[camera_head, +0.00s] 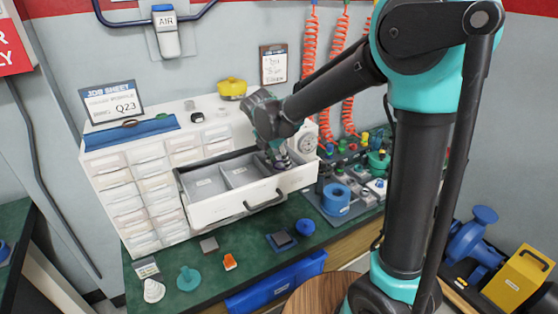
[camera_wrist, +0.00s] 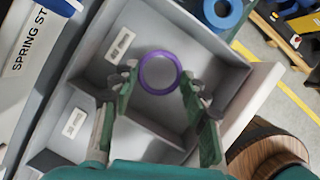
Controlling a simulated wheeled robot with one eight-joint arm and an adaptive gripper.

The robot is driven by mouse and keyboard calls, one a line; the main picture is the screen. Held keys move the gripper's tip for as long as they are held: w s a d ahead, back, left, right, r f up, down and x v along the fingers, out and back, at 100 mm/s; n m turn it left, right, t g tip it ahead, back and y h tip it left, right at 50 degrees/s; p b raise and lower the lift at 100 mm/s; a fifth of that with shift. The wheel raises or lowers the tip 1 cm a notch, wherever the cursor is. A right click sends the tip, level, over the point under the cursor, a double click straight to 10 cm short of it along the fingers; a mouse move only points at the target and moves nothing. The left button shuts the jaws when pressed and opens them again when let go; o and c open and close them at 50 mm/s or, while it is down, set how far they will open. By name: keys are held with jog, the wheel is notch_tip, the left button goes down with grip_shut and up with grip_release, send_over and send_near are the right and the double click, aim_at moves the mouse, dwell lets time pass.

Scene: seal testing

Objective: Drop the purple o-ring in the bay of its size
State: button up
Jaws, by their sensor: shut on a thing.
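The purple o-ring (camera_wrist: 160,72) sits between my fingertips in the wrist view, with the floor of a grey bay below it. My gripper (camera_wrist: 158,80) is shut on it; the fingers stand apart by about the ring's width. In the head view my gripper (camera_head: 279,162) is over the right-hand part of the pulled-out drawer (camera_head: 232,208); the ring is too small to make out there. The drawer has grey bays with dividers. White labels show in two bays in the wrist view, one upper (camera_wrist: 120,45) and one lower left (camera_wrist: 73,122); their print is unreadable.
A white cabinet of small drawers (camera_head: 125,190) stands behind and left, with a job sheet sign (camera_head: 112,101) reading Q23 on top. A blue roll (camera_head: 336,199) stands right of the drawer.

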jog(key=shift+f, duration=0.4)
jog(key=shift+f, duration=0.2)
jog(key=o, duration=0.8)
jog(key=shift+r, duration=0.15)
jog(key=shift+r, duration=0.35)
jog(key=v, duration=1.2)
jog(key=shift+r, duration=0.1)
